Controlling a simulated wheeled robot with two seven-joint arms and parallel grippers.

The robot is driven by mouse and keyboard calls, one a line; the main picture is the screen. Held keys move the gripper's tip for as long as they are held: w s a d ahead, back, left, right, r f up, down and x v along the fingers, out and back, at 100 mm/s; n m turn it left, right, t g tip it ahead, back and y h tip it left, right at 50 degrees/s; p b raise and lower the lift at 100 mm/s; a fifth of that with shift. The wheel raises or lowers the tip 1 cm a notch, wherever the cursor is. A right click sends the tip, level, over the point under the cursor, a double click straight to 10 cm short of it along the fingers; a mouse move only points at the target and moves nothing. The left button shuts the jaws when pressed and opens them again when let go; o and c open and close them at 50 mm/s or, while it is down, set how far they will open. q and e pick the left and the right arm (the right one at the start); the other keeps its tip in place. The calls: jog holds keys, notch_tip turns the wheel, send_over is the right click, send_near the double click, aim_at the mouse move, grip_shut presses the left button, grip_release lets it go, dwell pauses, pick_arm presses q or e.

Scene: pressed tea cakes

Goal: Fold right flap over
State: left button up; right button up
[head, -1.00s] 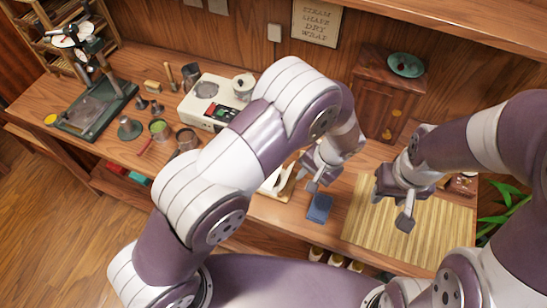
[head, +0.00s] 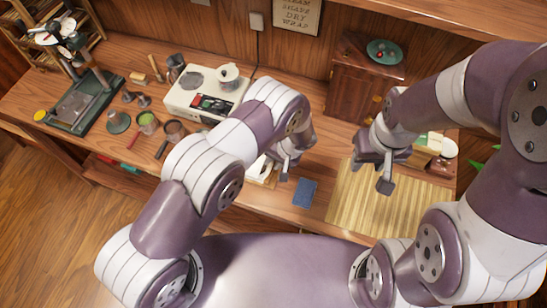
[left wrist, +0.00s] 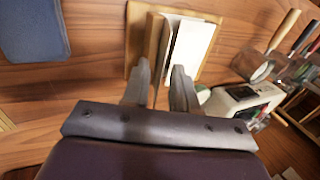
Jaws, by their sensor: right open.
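I can make out no flap to fold. White sheets of paper (left wrist: 190,48) lie in a wooden tray (left wrist: 138,50), which also shows in the head view (head: 262,180). My left gripper (left wrist: 160,72) is above the tray's near side with its fingers apart; whether paper lies between them is unclear. In the head view my left gripper (head: 286,170) is at the tray's right side. My right gripper (head: 378,172) is open and empty above the bamboo mat (head: 390,208). The bare part of the mat in view holds nothing; my right arm hides some of it.
A blue pad (head: 305,192) lies between tray and mat. A small wooden cabinet (head: 355,88) with a green dish (head: 385,52) stands behind. A white scale (head: 200,95), several tools and a green press (head: 85,102) are left. A wooden box (head: 441,165) stands right.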

pick_arm(q)
jog(key=shift+s+a+f, duration=0.1)
jog(key=shift+a+f, duration=0.05)
grip_shut()
